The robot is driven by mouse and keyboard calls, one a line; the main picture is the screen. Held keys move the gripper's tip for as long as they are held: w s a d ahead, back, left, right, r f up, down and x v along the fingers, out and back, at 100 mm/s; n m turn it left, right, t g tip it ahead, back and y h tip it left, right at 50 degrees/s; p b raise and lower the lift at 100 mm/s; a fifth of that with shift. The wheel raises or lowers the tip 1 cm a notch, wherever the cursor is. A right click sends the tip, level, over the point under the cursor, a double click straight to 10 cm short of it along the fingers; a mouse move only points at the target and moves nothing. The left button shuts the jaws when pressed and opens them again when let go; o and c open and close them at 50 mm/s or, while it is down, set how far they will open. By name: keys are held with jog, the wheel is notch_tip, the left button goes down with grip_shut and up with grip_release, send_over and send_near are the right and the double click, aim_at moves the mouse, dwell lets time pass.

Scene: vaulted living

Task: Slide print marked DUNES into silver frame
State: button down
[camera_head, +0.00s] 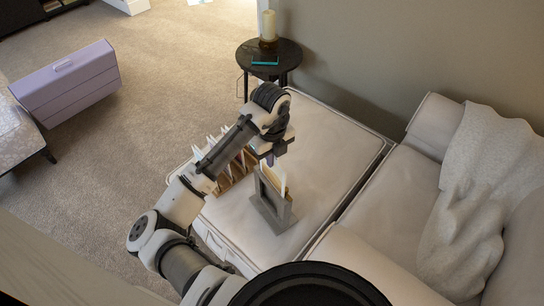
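The silver frame (283,222) stands upright on the cream cushioned ottoman, and its grey border and base show. A pale tan-edged print (274,175) rises above the frame's top edge; I cannot tell whether it is in the slot or behind it, and no marking is readable. My gripper (270,160) is just above the frame, close to the print's upper edge. The fingers are small and partly hidden, so whether they are open or shut on the print is unclear. A wooden rack (233,180) with several upright white prints stands to the left, partly behind my arm.
The ottoman (325,150) has free room to the right of the frame. A round black side table (285,53) holds a candle (268,26) and a teal item (265,60). A sofa with a grey throw (480,190) is at right. A lilac chest (68,85) sits on carpet.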

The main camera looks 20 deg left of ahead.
aim_at(272, 181)
jog(key=shift+f+b, duration=1.4)
jog(key=shift+f, duration=0.65)
jog(key=shift+f+b, duration=2.55)
jog(key=shift+f, duration=0.4)
jog(key=shift+s+d+f+b, duration=0.1)
jog(key=shift+s+f+b, duration=0.05)
jog(key=shift+f+b, duration=0.4)
jog(key=shift+s+d+f+b, duration=0.1)
jog(key=shift+f+b, duration=0.45)
jog(key=c, duration=1.8)
grip_release()
jog(key=shift+o, duration=0.5)
jog(key=shift+a+r, duration=0.1)
jog(key=shift+r, duration=0.35)
jog(key=shift+o, duration=0.7)
notch_tip(272, 181, up, 14)
jog(key=p, duration=0.1)
jog(key=shift+s, duration=0.15)
jog(key=shift+r+t, duration=0.3)
jog(key=shift+r, duration=0.35)
